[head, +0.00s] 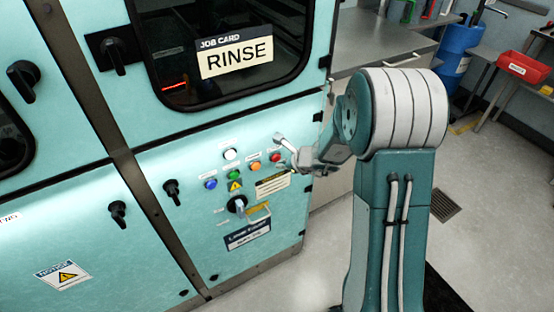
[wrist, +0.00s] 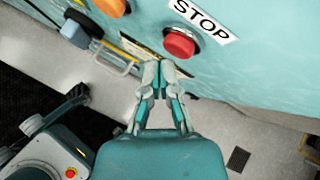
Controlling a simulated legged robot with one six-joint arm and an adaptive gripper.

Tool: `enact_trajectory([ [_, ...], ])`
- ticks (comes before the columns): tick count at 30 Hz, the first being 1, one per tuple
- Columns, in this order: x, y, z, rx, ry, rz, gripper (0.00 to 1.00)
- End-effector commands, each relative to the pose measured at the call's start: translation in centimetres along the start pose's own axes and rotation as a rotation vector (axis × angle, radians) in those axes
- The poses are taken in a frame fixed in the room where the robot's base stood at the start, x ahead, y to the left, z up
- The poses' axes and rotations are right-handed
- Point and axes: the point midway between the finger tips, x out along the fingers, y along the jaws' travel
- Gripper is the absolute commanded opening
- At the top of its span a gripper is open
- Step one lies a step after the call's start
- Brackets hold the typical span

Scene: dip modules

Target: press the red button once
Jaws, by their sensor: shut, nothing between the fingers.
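The red button (wrist: 180,44) sits on the teal machine panel under a white STOP label (wrist: 203,19) in the wrist view. In the head view the red button (head: 275,158) is at the right end of a row of coloured buttons. My gripper (wrist: 160,66) is shut and empty, its tips pointing at the panel just below the red button in the wrist view. My gripper also shows in the head view (head: 282,143), close beside the red button. Whether the tips touch the button cannot be told.
An orange button (head: 255,166), a green button (head: 233,174), a blue button (head: 210,184) and a white button (head: 230,154) are near the red one. A window with a RINSE card (head: 235,53) is above. A handle (wrist: 112,62) protrudes nearby.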

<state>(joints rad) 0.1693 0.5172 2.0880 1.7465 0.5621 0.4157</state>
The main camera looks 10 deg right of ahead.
Motion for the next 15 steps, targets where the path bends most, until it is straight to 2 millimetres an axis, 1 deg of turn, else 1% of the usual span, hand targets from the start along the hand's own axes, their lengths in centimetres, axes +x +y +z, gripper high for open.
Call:
enact_trajectory([
  [11, -0.3, 0.26, -0.27, 0.0, 0.001, 0.001, 0.0],
  [15, -0.96, 0.72, -0.77, 0.002, 0.001, 0.001, 0.0],
])
